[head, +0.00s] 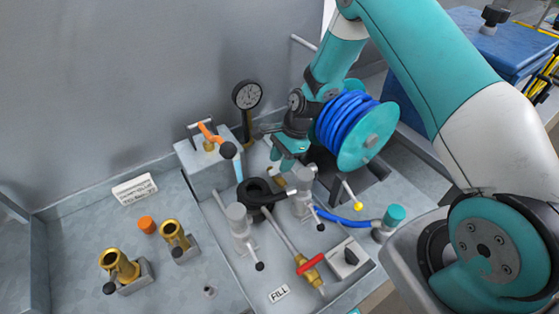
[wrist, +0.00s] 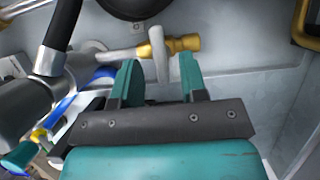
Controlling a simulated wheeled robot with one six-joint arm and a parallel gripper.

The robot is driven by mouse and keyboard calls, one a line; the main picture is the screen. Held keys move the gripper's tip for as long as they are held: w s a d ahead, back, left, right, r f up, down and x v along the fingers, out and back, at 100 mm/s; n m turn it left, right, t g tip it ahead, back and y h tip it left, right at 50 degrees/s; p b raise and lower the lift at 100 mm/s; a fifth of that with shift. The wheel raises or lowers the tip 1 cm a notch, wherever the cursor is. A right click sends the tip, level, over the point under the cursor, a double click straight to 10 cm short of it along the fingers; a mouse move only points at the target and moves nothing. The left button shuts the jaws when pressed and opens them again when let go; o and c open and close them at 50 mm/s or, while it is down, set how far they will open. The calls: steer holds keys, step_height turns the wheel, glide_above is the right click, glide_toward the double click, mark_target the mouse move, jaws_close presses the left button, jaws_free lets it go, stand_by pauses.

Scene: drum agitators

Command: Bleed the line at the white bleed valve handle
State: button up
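The white bleed valve handle (wrist: 160,56) shows in the wrist view as a pale upright lever on a brass fitting (wrist: 184,44) at the end of a grey pipe. My gripper (wrist: 159,76) is open, with one teal finger to each side of the handle and visible gaps between. I cannot tell how deep the handle reaches between the fingers. In the head view, my gripper (head: 284,163) points down beside the blue hose reel, behind the grey valve bodies. I cannot make out the white handle there; my gripper and arm cover that area.
A blue hose reel (head: 354,128) stands close right of my gripper. A pressure gauge (head: 247,96) and an orange lever (head: 209,132) stand to its left.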

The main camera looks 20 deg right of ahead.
steer(key=shift+x, duration=1)
steer(key=shift+c, duration=0.2)
jaws_close()
